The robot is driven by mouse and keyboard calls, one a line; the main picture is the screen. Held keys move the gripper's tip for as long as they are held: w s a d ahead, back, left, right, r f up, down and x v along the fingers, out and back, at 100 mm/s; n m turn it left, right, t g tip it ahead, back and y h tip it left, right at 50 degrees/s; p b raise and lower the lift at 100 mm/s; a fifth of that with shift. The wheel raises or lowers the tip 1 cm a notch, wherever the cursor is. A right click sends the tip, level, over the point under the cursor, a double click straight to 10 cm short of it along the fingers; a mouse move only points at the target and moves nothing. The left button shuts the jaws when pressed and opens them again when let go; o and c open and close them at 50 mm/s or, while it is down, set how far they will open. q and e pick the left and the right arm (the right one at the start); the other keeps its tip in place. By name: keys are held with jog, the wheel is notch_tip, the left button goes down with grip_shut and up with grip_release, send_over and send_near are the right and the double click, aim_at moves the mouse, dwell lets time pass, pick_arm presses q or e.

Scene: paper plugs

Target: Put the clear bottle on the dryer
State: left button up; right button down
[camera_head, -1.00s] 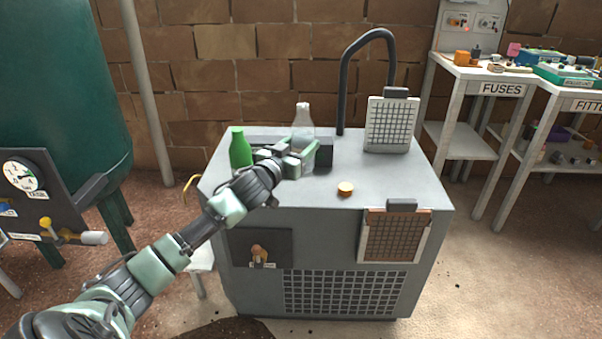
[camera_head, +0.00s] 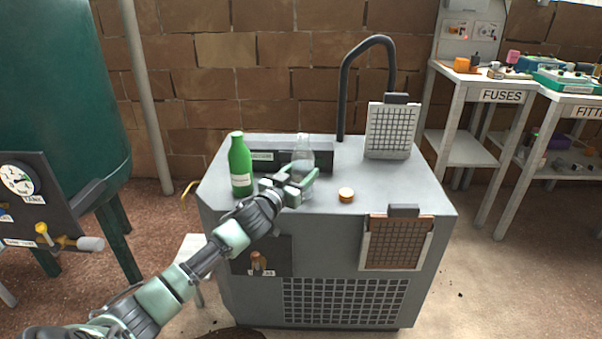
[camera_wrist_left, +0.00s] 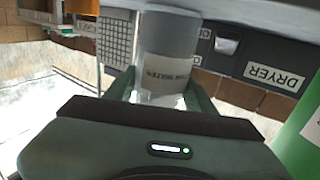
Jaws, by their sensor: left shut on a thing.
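The clear bottle (camera_head: 303,150) is upright over the grey cabinet's top, in front of a dark raised strip. My left gripper (camera_head: 297,181) is shut around its lower part. In the left wrist view, which looks upside down, the bottle (camera_wrist_left: 167,40) with its white label stands between the fingers (camera_wrist_left: 160,88). Whether the bottle's base touches the top is hidden by the gripper. My right gripper is not in view.
A green bottle (camera_head: 240,165) stands close to the left of my gripper. An orange cap (camera_head: 346,194) lies to the right. A white filter panel (camera_head: 391,132) and a black curved pipe (camera_head: 344,85) stand at the back.

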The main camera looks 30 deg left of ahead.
pick_arm(q)
jog(key=shift+f, duration=0.15)
jog(key=o, duration=1.4)
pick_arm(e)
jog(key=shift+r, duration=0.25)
